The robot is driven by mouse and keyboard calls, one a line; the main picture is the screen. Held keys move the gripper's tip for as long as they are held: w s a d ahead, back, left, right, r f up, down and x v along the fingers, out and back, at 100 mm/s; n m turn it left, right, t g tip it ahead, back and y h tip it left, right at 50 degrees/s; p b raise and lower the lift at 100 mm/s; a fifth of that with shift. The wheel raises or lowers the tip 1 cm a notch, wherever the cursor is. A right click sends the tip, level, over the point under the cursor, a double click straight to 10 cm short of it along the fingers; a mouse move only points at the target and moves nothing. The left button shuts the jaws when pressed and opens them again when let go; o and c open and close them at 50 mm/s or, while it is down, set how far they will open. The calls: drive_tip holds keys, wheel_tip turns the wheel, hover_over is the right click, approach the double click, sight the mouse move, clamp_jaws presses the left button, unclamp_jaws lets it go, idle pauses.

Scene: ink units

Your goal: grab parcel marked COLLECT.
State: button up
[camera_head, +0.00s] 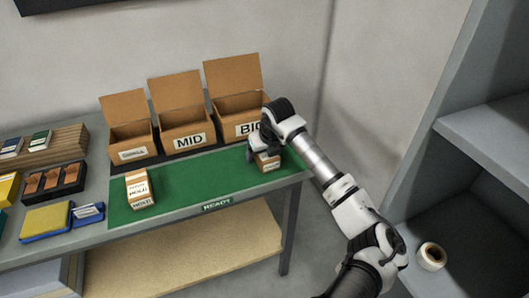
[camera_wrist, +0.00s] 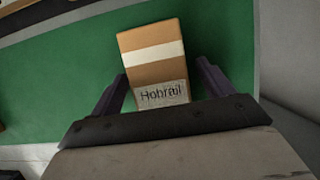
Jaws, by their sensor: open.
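A small brown parcel (camera_head: 268,161) stands at the right end of the green mat (camera_head: 185,185), partly hidden by my gripper (camera_head: 256,148). In the wrist view this parcel (camera_wrist: 152,50) has a pale band and a label reading "Hobrail". My gripper (camera_wrist: 162,69) is open there, with one dark finger on each side of the parcel's near end. Gaps show between the fingers and the parcel. Another parcel (camera_head: 139,189) stands at the mat's left, with a label that seems to read "HOLD". I cannot read COLLECT on either parcel.
Open cartons stand behind the mat: a small one (camera_head: 131,139), one marked MID (camera_head: 184,125) and one marked BIG (camera_head: 238,112). A black tray (camera_head: 58,190) and a yellow-blue item (camera_head: 46,221) lie left. Grey shelving (camera_head: 490,135) stands right. The mat's middle is clear.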

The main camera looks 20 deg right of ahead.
drive_tip(key=c, duration=1.1)
drive_tip(key=shift+c, duration=0.4)
drive_tip(key=shift+r, duration=0.2)
